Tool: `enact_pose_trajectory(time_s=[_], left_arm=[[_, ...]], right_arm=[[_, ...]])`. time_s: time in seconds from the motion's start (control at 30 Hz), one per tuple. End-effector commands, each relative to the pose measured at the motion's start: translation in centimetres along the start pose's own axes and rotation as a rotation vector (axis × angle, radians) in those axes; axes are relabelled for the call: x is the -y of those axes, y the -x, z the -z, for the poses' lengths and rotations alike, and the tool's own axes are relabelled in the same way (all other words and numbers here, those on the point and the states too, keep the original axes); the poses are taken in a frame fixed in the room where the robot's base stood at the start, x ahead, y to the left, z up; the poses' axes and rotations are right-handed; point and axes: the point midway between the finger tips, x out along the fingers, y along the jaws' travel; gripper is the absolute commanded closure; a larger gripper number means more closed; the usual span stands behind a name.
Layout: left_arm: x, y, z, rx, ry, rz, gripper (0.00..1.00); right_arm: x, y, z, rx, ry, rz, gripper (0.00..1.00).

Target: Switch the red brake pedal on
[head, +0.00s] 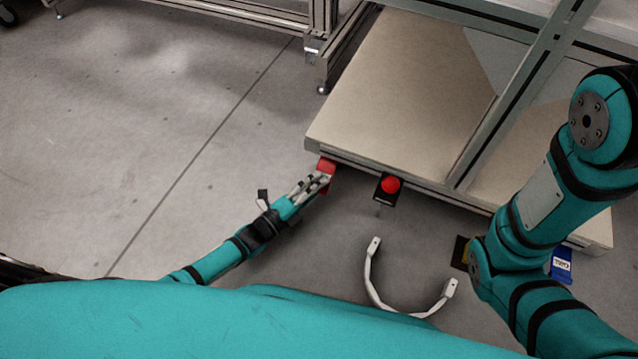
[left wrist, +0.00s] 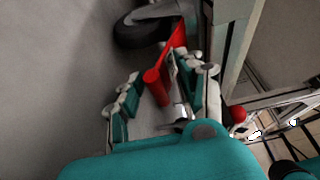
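The red brake pedal (head: 328,166) is at the near left corner of the low beige platform in the head view, partly covered by my left gripper. My left gripper (head: 313,186) reaches it from the lower left. In the left wrist view the red pedal (left wrist: 157,86) is a bar with a rounded end. It lies between the spread fingers of my left gripper (left wrist: 155,90), closer to the right-hand fingers, with a gap on the left. A dark caster wheel (left wrist: 140,30) is behind it. My right arm shows at the right of the head view, but its gripper does not.
A red round button (head: 390,184) on a black box sits on the platform's front edge, right of the pedal. The beige platform (head: 400,90) and its metal frame fill the upper right. A white curved bar (head: 372,285) is in front. The floor at left is clear.

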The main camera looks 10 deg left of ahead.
Motion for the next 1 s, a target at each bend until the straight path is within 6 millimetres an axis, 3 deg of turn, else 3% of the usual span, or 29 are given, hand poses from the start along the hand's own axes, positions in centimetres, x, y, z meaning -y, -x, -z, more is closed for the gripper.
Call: enact_pose_trajectory(time_s=[0.3,0.5,0.7,1.0], left_arm=[[-0.1,6.7,0.0,-0.001,-0.001,-0.003,0.62],[0.0,9.8,0.1,-0.002,0.0,-0.001,0.62],[0.0,10.9,0.1,-0.002,-0.001,0.001,0.62],[0.1,11.0,0.1,-0.002,-0.001,0.001,0.62]], right_arm=[[0.1,0.0,0.1,-0.002,0.0,0.003,0.6],[0.1,0.0,0.1,-0.002,0.0,0.003,0.6],[0.1,0.0,0.1,-0.002,0.0,0.003,0.6],[0.1,0.0,0.1,-0.003,0.0,0.004,0.6]])
